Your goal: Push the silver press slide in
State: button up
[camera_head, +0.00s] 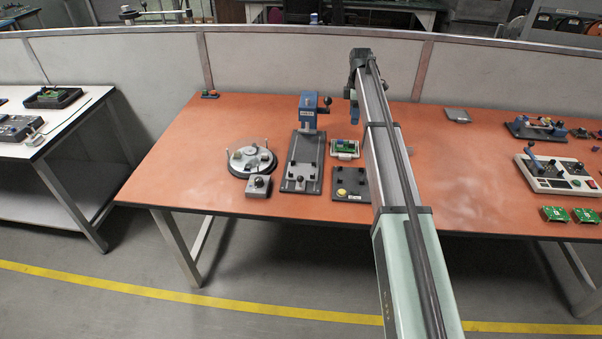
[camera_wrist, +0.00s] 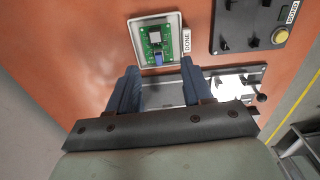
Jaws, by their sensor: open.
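The blue press (camera_head: 310,108) stands at the back of a long dark base on the orange table. The silver press slide (camera_head: 300,184) shows at the front of this base, with a dark knob. In the wrist view the bright slide (camera_wrist: 232,82) lies to the right of my fingers, its knob at its right end. My gripper (camera_head: 354,120) is open, right of the press in the head view. In the wrist view my gripper (camera_wrist: 158,68) has blue fingers spread apart, with grey metal visible between them. My wrist hides part of the press base.
A green board sits in a pale tray (camera_head: 345,155) labelled DONE. A black fixture (camera_head: 342,194) with a yellow button is in front of it. A round turntable (camera_head: 252,160) and a grey block with a knob (camera_head: 257,187) stand left of the press base.

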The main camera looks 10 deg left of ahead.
jog(key=s+a+n, duration=0.3)
jog(key=s+n, duration=0.1)
jog(key=s, duration=0.6)
jog(key=n+t+y, duration=0.1)
jog(key=n+y, duration=0.1)
jog(key=n, duration=0.5)
send_near(301, 177)
jog(key=f, duration=0.3)
jog(key=a+f, duration=0.1)
jog(key=f, duration=0.2)
jog(key=w+f, duration=0.1)
jog(key=f, duration=0.1)
jog(key=shift+a+f, duration=0.3)
jog(key=shift+f, duration=0.1)
jog(key=shift+c, duration=0.5)
grip_shut()
